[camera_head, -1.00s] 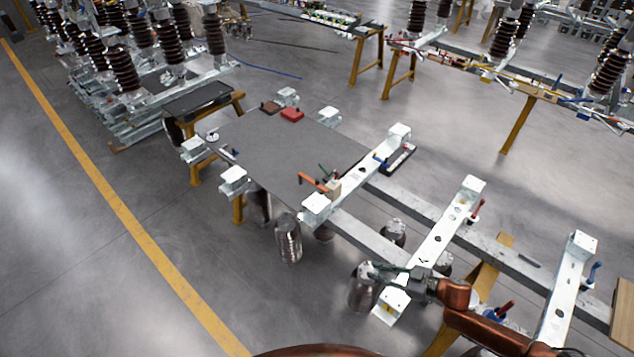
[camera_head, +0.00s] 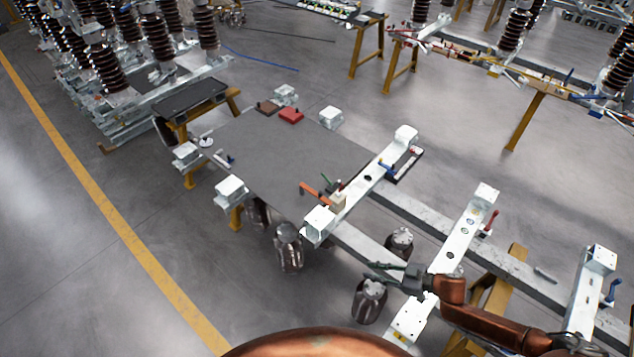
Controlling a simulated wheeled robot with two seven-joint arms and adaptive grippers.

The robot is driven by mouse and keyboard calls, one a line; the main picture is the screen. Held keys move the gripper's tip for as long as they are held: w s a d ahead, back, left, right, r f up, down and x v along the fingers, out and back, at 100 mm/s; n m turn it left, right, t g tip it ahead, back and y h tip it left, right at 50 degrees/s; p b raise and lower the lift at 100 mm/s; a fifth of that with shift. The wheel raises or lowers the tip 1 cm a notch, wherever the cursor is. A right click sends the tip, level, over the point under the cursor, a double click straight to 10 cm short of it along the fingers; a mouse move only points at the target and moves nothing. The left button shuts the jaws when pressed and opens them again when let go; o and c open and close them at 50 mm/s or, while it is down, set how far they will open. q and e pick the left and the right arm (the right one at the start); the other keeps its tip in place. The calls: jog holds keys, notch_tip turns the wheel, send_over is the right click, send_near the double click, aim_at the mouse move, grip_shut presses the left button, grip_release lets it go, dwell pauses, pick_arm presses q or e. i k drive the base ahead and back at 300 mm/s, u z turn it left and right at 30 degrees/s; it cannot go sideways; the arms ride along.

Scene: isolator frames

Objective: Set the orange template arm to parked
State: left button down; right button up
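The orange template arm (camera_head: 314,193) is a short bar beside a tan block (camera_head: 338,201), near the front end of a white crossbar (camera_head: 364,183). It lies over the right edge of the grey plate (camera_head: 283,155), slanting up to the left. My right gripper (camera_head: 367,271) comes in from the lower right on a copper-coloured arm. It is in front of and below the orange arm, well apart from it. Two thin dark fingers show with a gap between them and nothing held. My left gripper is out of view.
Another white crossbar (camera_head: 457,243) with a red handle (camera_head: 490,222) lies beside my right arm. A blue-handled crossbar (camera_head: 585,300) is farther right. A red block (camera_head: 291,115) sits on the plate's far side. Clear floor (camera_head: 90,270) lies left.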

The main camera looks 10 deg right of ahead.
aim_at(303, 186)
jog(key=i, duration=1.4)
